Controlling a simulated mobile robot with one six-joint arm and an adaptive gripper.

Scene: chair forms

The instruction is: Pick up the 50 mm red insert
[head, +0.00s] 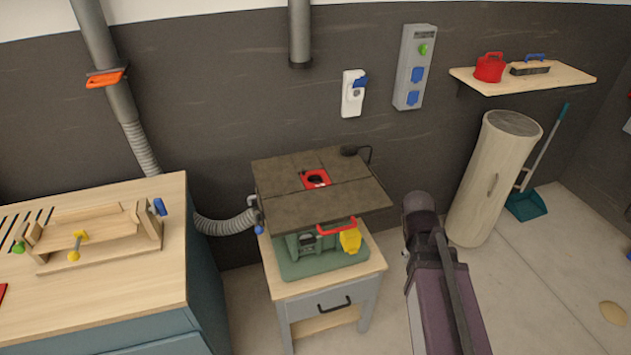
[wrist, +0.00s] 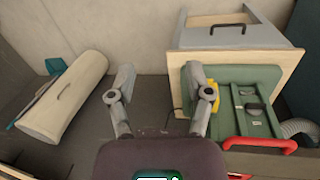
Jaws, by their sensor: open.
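A red square insert (head: 316,179) with a dark round hole sits in the dark top of the router table (head: 320,207) in the head view. I cannot read its size. A piece of another red thing (head: 2,292) shows at the left edge of the workbench; most of it is cut off. My gripper (wrist: 163,92) is open, with nothing between its fingers in the wrist view. In the head view my arm is to the right of the router table, apart from it, and the fingers cannot be made out. The wrist view does not show the insert clearly.
The workbench (head: 150,290) at left holds a wooden jig (head: 90,235). A wooden stand with a drawer (head: 320,305) carries the router table. A pale cylinder (head: 487,185) and a dustpan (head: 526,205) stand at right, below a shelf (head: 560,77). Floor at right is mostly clear.

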